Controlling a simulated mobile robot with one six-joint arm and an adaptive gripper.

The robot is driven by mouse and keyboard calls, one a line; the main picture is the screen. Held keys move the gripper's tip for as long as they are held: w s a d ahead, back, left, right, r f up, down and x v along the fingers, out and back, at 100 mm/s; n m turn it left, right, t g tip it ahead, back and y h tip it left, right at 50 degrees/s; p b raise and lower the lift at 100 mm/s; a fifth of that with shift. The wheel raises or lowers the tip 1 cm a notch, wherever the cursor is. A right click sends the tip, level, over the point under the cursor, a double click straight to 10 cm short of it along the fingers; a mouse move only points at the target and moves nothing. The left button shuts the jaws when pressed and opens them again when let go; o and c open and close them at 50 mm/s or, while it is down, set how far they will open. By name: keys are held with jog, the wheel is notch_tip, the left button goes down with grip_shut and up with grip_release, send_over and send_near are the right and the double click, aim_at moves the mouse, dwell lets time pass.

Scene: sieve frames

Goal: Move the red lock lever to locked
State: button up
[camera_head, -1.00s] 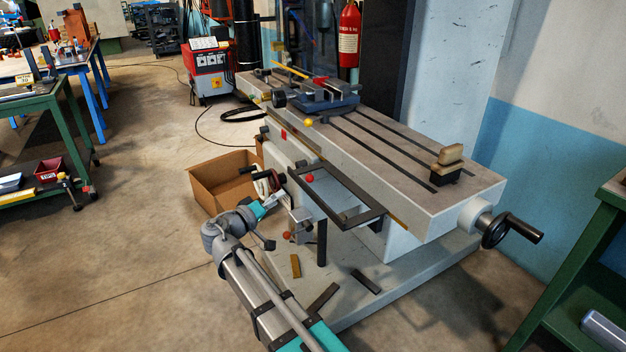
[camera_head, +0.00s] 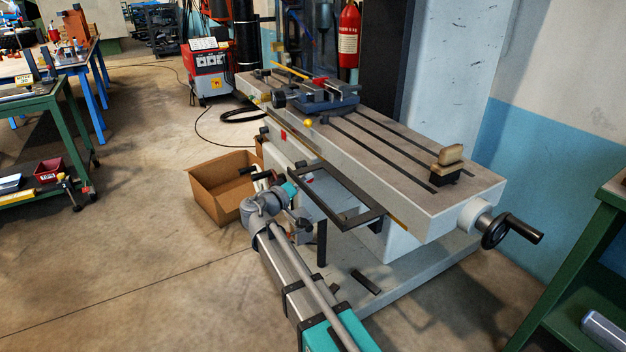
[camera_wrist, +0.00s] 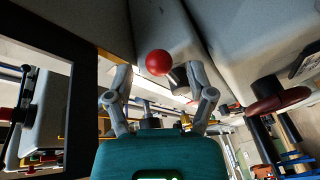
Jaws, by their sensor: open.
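The red ball knob of the lock lever (camera_wrist: 159,62) shows in the wrist view, ahead of my gripper (camera_wrist: 161,78) and in line with the gap between its fingers. My fingers are spread apart, one on each side, and hold nothing. I cannot tell whether the knob is between the tips or just beyond them. In the head view my arm's end is at the machine's front side, below the table of the milling machine (camera_head: 410,165), and hides most of the knob and the fingers.
A black rectangular frame (camera_head: 375,217) sticks out from the machine front, just right of my wrist. A cardboard box (camera_head: 215,195) stands on the floor to the left. A yellow ball knob (camera_head: 308,122) sits on the table's front edge. A dark-red handle (camera_wrist: 278,100) shows right in the wrist view.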

jog(key=shift+x, duration=1.2)
grip_shut()
